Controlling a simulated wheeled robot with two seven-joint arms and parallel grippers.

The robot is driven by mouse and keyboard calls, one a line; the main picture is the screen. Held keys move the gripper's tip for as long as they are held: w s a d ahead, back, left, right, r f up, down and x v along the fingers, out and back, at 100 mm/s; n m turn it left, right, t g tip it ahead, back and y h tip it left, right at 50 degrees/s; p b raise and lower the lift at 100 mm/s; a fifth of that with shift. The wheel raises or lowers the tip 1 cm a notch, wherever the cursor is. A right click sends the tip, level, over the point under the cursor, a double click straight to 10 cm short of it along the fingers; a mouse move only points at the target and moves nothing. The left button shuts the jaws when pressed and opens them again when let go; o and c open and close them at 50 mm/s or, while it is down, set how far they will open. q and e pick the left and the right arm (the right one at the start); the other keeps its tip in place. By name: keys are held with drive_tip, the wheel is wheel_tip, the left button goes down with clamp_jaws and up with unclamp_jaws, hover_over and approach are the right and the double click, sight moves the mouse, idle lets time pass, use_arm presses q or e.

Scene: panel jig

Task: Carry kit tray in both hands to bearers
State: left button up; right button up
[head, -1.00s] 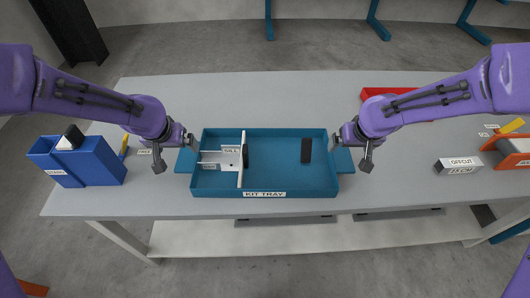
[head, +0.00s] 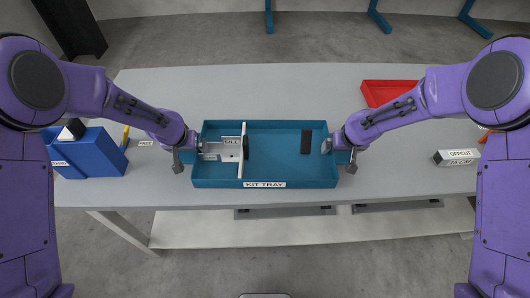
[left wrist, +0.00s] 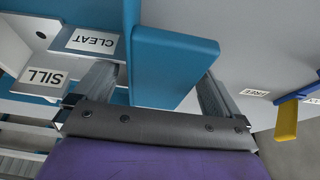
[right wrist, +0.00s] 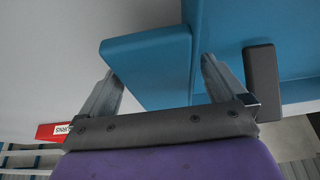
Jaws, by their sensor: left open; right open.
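The teal kit tray (head: 285,170) sits on the grey table, with a label on its front wall. A divider splits it; the left compartment holds pieces labelled SILL (left wrist: 45,77) and CLEAT (left wrist: 92,41), and dark blocks (head: 306,142) show in the right one. My left gripper (left wrist: 150,85) is open, its fingers on either side of the tray's left handle. My right gripper (right wrist: 155,75) is open, its fingers on either side of the right handle (right wrist: 150,60). Neither is closed on its handle.
A blue bin (head: 88,153) stands at the table's left end. A red tray (head: 385,92) lies at the back right, and an offcut block (head: 457,157) at the right. The table behind the kit tray is clear. A lower shelf runs below.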

use_arm(q)
drive_tip(key=shift+f, duration=0.1)
use_arm(e)
drive_tip(key=shift+f, duration=0.1)
use_arm(q)
clamp_jaws()
use_arm(e)
clamp_jaws()
use_arm(q)
drive_tip(key=shift+w+r, duration=0.1)
drive_tip(key=shift+r, duration=0.1)
use_arm(e)
drive_tip(key=shift+r, duration=0.2)
